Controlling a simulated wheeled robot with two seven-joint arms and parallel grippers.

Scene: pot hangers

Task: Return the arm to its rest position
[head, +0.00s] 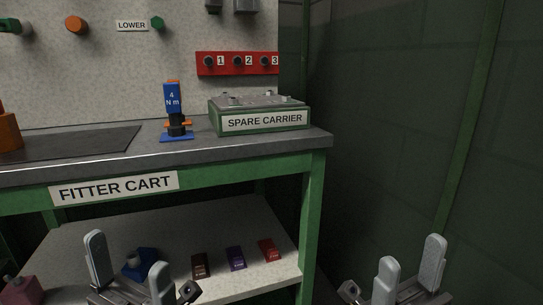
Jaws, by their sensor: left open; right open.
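My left gripper (128,268) is at the bottom of the head view, left of centre, in front of the cart's lower shelf. Its two grey fingers stand apart with nothing between them. My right gripper (411,270) is at the bottom right, beside the cart and in front of the dark wall. Its fingers are also apart and empty. Both grippers are lower in the picture than the worktop, and neither is seen holding anything. The rest of both arms is out of the picture.
The fitter cart (230,161) has a blue "4 N m" tool (172,98) and the spare carrier box (265,121) on top. Small packets (235,258) and a blue item (140,262) lie on the lower shelf (210,225). Right of the cart is free floor before a dark wall (400,120).

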